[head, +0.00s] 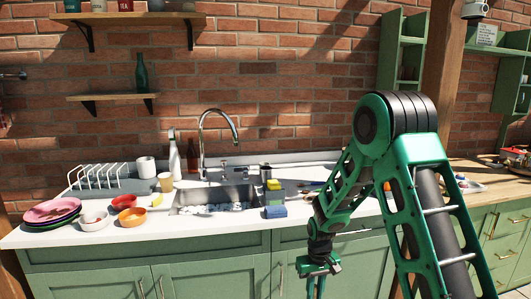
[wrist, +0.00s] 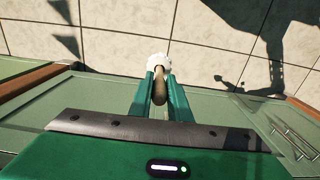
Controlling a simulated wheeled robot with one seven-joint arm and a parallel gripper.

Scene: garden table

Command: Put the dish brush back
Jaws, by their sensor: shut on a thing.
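The dish brush (wrist: 159,88) has a brown wooden handle and a pale, bristly head. In the wrist view it stands between the two green fingers of my gripper (wrist: 160,76), which are shut on its handle, with the head beyond the fingertips. In the head view my gripper (head: 316,286) hangs low, in front of the green cabinet doors and below the counter edge. The brush cannot be made out there. A clear resting place for the brush cannot be told from these frames.
The white counter (head: 110,234) carries a sink (head: 240,194), a faucet (head: 203,150), a dish rack (head: 100,180), stacked plates (head: 52,211), bowls (head: 132,217) and a blue cloth (head: 275,211). Green cabinets (head: 200,280) stand close below. Tiled floor (wrist: 120,45) lies beneath the gripper.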

